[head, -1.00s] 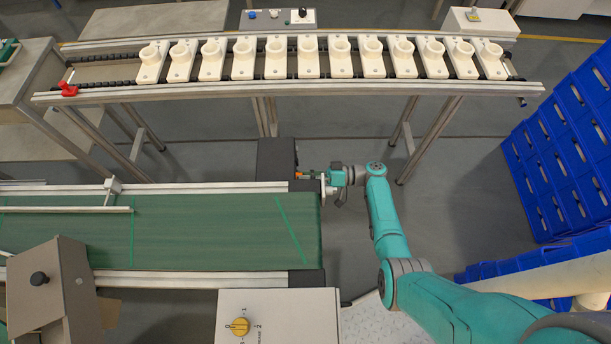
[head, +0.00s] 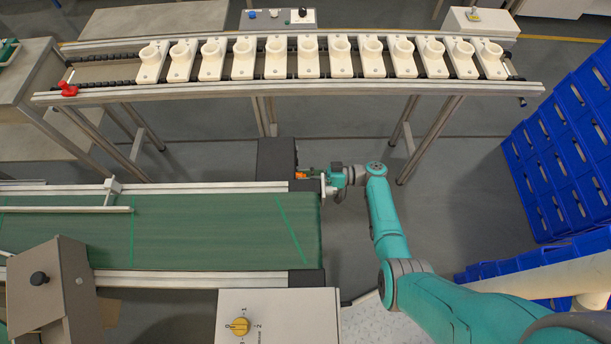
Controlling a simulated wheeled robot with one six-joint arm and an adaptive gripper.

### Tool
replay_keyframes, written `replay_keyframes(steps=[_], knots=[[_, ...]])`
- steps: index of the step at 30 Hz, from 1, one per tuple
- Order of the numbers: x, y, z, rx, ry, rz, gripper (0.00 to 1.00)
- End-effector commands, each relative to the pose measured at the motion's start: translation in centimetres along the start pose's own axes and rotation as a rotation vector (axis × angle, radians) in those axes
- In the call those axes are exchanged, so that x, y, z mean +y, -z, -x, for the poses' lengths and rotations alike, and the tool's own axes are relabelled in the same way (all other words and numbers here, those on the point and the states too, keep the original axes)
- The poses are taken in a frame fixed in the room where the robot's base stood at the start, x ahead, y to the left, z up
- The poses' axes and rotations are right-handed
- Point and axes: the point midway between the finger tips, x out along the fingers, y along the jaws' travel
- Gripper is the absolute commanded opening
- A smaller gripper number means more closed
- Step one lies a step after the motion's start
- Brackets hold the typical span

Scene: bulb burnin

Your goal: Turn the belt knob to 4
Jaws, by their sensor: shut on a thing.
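My gripper (head: 303,175) is at the far right corner of the green conveyor belt (head: 220,235), beside a dark box (head: 276,160). It points left and is shut on a small orange thing, partly hidden by the fingers. I cannot tell whether that thing is a knob on the belt drive. A yellow knob (head: 240,326) sits on a pale control box (head: 300,312) at the bottom, with numbers such as 0, 1 and 2 around it. My gripper is well away from this yellow knob. Its exact setting is too small to read.
A rail table with several white holders (head: 211,62) runs across the back, with a red part (head: 68,89) at its left end. Blue bins (head: 575,140) are stacked at right. A brown box with a black knob (head: 40,278) stands front left.

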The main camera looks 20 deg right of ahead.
Motion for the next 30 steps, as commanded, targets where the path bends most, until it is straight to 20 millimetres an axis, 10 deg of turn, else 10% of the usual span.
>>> replay_keyframes(steps=[1, 2, 5, 30], knots=[[0.04, -0.02, -0.02, -0.001, -0.001, -0.001, 0.03], [0.04, -0.02, -0.02, -0.001, -0.001, -0.001, 0.40], [0.03, -0.02, -0.02, -0.001, -0.001, -0.001, 0.63], [0.06, 0.00, 0.00, 0.000, 0.000, -0.144, 0.63]])
